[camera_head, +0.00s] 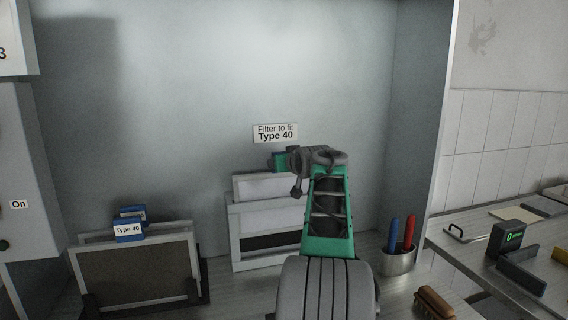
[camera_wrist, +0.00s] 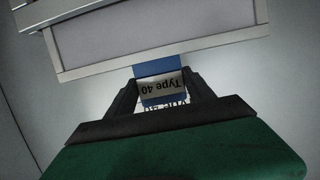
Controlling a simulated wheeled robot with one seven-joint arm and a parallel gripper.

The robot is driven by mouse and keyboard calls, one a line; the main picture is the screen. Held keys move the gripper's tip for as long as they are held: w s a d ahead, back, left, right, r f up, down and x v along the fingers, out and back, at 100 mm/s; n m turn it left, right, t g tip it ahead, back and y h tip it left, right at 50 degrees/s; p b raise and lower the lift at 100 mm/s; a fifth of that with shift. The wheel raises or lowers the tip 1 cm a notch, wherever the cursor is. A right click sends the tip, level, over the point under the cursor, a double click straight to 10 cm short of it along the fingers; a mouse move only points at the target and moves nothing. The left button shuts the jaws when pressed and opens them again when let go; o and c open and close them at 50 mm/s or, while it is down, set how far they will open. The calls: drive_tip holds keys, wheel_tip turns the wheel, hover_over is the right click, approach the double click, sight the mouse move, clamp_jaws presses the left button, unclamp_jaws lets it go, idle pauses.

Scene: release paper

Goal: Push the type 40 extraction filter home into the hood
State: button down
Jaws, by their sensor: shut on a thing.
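My gripper (camera_head: 283,162) is at the back wall, below the sign "Filter to fit Type 40" (camera_head: 275,132). In the wrist view my gripper (camera_wrist: 160,92) is shut on the blue tab of the extraction filter (camera_wrist: 150,38); the tab's label reads "Type 40", upside down. In the head view the pale filter (camera_head: 258,186) stands upright, its upper part showing above the white-framed hood housing (camera_head: 234,240). The housing has a dark opening low in its front. My arm hides the right side of the filter and housing. How deep the filter sits cannot be told.
A rack (camera_head: 202,285) at left holds framed filters, the front one (camera_head: 140,270) with a blue "Type 40" tab. A metal cup (camera_head: 398,262) with blue and red pens and a brown brush (camera_head: 434,303) stand at right. A side bench carries a green-lit meter (camera_head: 508,240).

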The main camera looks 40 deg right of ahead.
sight(283, 191)
drive_tip(key=shift+f+b, duration=3.85)
drive_tip(key=shift+f, duration=0.9)
drive_tip(key=c, duration=0.6)
unclamp_jaws()
drive_tip(key=shift+c, duration=0.2)
drive_tip(key=o, duration=0.4)
drive_tip(key=shift+c, duration=0.2)
drive_tip(key=shift+f, duration=0.15)
drive_tip(key=v, duration=0.8)
drive_tip(key=shift+b, duration=0.4)
drive_tip(key=shift+w, duration=0.1)
